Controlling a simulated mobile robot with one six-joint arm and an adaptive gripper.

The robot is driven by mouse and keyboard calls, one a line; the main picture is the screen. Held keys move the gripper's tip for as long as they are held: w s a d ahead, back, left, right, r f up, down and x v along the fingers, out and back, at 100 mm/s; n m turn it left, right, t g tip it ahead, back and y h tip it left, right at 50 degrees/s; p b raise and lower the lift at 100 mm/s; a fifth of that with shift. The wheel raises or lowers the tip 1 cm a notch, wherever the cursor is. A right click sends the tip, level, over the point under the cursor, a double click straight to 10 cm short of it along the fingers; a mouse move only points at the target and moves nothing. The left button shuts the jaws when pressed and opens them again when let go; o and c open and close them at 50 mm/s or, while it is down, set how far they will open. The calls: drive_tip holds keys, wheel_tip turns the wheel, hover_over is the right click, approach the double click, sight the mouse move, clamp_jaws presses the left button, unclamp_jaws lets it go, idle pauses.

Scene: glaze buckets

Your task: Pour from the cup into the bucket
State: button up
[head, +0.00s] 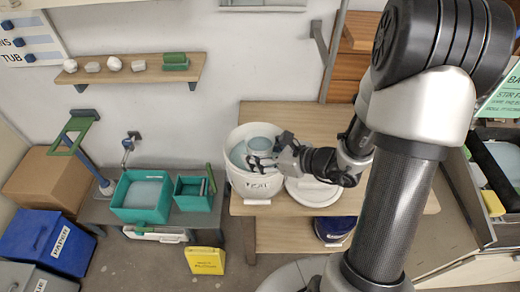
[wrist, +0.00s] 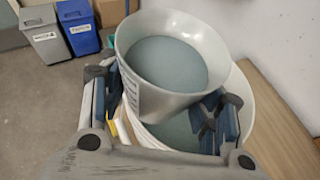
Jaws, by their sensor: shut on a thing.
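My gripper (wrist: 166,110) is shut on a pale grey cup (wrist: 188,95), with a finger on each side of it. The cup holds blue-grey glaze with a level surface, and it looks close to upright. In the head view the cup (head: 259,144) is over the white bucket (head: 257,184), near its rim, with my gripper (head: 262,160) in front. The bucket stands on the wooden table and holds glaze of a similar blue-grey. In the wrist view the bucket (wrist: 245,107) shows below and behind the cup, which hides part of its opening.
A white lid (head: 312,192) lies on the table right of the bucket, partly under my arm. Teal tubs (head: 142,214) stand on a low bench to the left. The wooden table (head: 290,112) is bare behind the bucket. A shelf (head: 130,70) hangs on the wall.

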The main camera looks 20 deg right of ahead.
drive_tip(key=shift+s+a+r+m+g+p, duration=0.1)
drive_tip(key=shift+s+r+m+g+p, duration=0.3)
drive_tip(key=shift+p, duration=1.55)
drive_tip(key=shift+s+a+r+m+g+p, duration=0.15)
drive_tip(key=shift+g+p, duration=0.45)
drive_tip(key=shift+p, duration=1.4)
drive_tip(key=shift+s+d+r+m+g+p, duration=0.1)
drive_tip(key=shift+s+m+g+p, duration=0.3)
drive_tip(key=shift+p, duration=1.55)
